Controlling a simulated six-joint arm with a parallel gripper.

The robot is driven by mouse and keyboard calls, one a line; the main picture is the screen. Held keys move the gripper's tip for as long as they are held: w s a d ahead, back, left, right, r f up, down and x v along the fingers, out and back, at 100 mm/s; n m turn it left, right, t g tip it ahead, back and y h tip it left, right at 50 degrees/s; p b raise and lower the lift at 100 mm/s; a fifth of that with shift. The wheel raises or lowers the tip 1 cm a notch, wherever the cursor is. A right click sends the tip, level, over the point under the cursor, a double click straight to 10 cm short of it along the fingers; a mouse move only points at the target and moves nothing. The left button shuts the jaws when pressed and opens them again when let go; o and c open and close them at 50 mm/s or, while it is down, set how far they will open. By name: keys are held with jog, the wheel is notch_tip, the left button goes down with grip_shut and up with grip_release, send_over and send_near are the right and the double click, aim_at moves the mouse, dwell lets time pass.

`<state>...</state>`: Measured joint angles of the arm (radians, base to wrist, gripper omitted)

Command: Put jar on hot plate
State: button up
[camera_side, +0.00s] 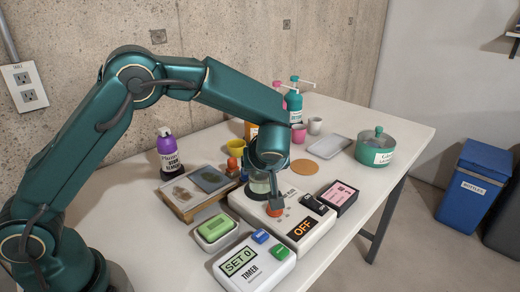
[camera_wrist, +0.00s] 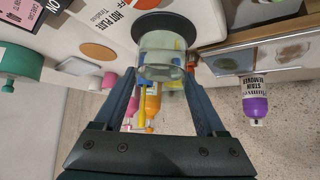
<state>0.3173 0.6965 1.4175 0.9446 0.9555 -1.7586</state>
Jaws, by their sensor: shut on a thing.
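The hot plate (camera_side: 318,226) is a white box with a dark round disc on top and a display reading OFF. The disc (camera_wrist: 166,20) shows at the top of the wrist view. A clear glass jar (camera_wrist: 162,42) is between the two fingers of my gripper (camera_wrist: 161,74), which is shut on it. In the side view the jar (camera_side: 260,185) is over the hot plate's disc, partly hidden by my gripper (camera_side: 270,194). The jar looks upright. I cannot tell whether its base touches the disc.
A green lidded pot (camera_side: 376,148) stands far right, near a grey tray (camera_side: 328,146).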

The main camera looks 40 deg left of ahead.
jog(key=shift+f, duration=0.15)
jog(key=o, duration=1.6)
jog(key=shift+c, duration=0.2)
jog(key=shift+s+d+r, duration=0.1)
jog(key=shift+d+r, duration=0.1)
jog(key=shift+r, duration=0.2)
jog(key=v, duration=1.1)
jog(key=s+a+m+h, duration=0.3)
jog(key=s+m+h, duration=0.4)
jog(key=s, duration=1.1)
jog(key=shift+s+m, duration=0.35)
jog(key=shift+m, duration=1.25)
